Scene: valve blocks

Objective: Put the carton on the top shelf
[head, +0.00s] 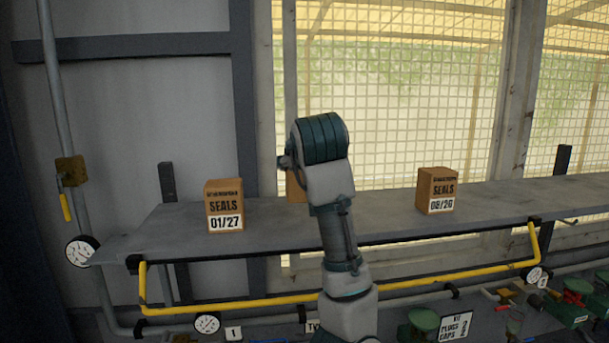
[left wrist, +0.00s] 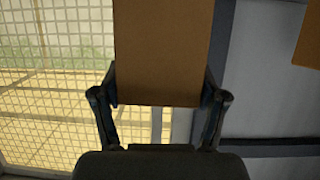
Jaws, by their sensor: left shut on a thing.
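My left gripper (left wrist: 161,85) is shut on a plain brown carton (left wrist: 163,45), with one finger on each side of it in the left wrist view. In the head view my left arm rises through the middle and hides most of that carton (head: 296,188); only an orange-brown edge shows beside the wrist. The carton is over or on the grey top shelf (head: 275,220); I cannot tell whether its base touches. My right gripper is not in view.
A SEALS 01/27 carton (head: 224,206) stands on the shelf to the left, and a SEALS 08/26 carton (head: 437,191) to the right. A yellow rail (head: 330,294) runs below the shelf's front edge. A mesh window (head: 400,90) is behind. Bare shelf shows between the cartons.

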